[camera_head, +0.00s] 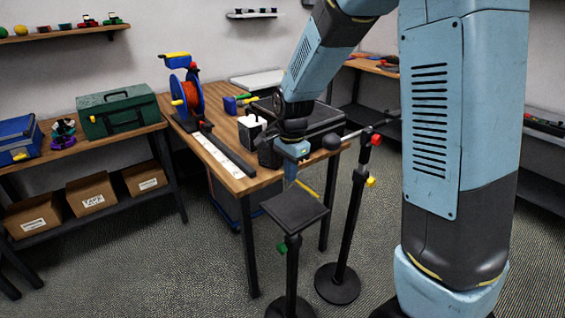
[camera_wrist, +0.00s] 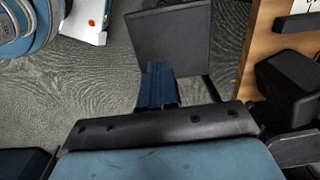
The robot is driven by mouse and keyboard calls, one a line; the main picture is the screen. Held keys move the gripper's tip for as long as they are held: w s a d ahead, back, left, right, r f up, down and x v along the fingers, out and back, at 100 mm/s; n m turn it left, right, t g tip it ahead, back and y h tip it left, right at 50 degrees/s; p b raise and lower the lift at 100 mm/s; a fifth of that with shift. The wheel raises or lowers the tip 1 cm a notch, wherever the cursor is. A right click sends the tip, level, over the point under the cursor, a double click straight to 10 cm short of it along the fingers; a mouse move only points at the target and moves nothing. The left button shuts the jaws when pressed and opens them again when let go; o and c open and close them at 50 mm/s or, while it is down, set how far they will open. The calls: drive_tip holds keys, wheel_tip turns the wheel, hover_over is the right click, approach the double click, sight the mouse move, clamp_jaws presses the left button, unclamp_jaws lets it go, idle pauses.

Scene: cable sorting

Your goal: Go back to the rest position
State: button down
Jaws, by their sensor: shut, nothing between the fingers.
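My gripper (camera_head: 291,172) hangs at the end of my blue arm, pointing down, just above and behind the small black square stand top (camera_head: 295,209). Its fingers are closed together with nothing between them. In the wrist view my gripper (camera_wrist: 158,80) shows as blue fingers, shut, reaching toward the dark square stand top (camera_wrist: 172,42). I cannot tell exactly how far the fingertips are from the plate. The stand top looks empty.
A second black stand (camera_head: 350,215) rises close on the right. A shelf with a green toolbox (camera_head: 120,110) is at left. Floor in front is free.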

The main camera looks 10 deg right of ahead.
drive_tip(key=s+d+r+n+t, duration=0.3)
drive_tip(key=s+d+r+n, duration=0.35)
drive_tip(key=r, duration=0.65)
drive_tip(key=s+d+r+n+t, duration=0.1)
drive_tip(key=s+d+r+n, duration=0.1)
drive_tip(key=s, duration=0.6)
drive_tip(key=s+d+r+n+t, duration=0.1)
drive_tip(key=s+d+r+n, duration=0.2)
drive_tip(key=s+d+r, duration=0.2)
drive_tip(key=s, duration=0.3)
drive_tip(key=shift+d, duration=0.4)
idle(1.4)
